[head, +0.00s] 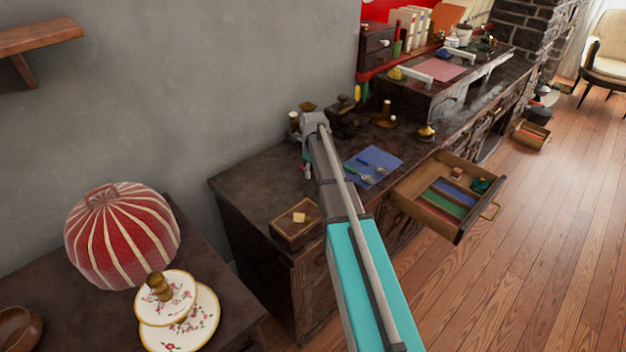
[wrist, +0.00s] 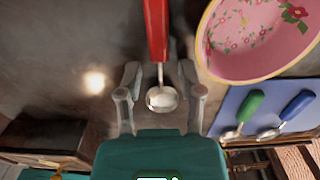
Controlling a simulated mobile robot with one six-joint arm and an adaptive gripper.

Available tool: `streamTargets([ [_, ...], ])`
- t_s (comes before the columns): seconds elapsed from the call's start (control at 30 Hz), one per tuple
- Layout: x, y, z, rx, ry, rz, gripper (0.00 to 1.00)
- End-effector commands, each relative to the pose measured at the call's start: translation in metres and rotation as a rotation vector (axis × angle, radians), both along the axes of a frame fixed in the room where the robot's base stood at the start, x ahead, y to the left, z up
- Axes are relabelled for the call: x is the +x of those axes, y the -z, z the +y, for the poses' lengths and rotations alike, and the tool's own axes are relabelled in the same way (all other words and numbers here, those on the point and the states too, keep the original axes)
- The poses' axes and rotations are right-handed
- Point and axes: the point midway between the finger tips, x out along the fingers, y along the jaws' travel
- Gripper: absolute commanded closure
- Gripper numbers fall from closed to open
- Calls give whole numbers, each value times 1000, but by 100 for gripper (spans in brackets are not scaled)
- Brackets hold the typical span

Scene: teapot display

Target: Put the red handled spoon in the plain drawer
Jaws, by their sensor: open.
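In the wrist view the red handled spoon (wrist: 158,35) has its metal bowl end between the two fingers of my gripper (wrist: 160,78). The fingers are open, with a gap on each side of the spoon. The spoon lies over the dark cabinet top; I cannot tell how far above it my gripper is. In the head view my gripper (head: 308,150) is at the far end of the arm, over the cabinet, and the arm hides much there. An open drawer (head: 419,211) with green, blue and reddish strips inside juts out at right. I cannot tell whether it is the plain one.
A pink flowered bowl (wrist: 248,72) is close right of my gripper. A blue mat (head: 384,156) holds spoons with green and blue handles. A small wooden box (head: 285,235) stands on the near cabinet end. A farther open drawer (head: 530,143) sits low at right.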

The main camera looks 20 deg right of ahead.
Motion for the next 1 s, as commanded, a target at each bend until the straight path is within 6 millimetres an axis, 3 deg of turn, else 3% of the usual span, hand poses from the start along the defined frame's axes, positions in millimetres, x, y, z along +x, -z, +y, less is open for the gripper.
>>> streamTargets([
  [0.63, 0, 2, -1, 0, 1, 0, 51],
  [0.67, 0, 2, -1, 0, 1, 0, 53],
  [0.9, 0, 2, -1, 0, 1, 0, 98],
  [1.0, 0, 2, -1, 0, 2, 0, 100],
])
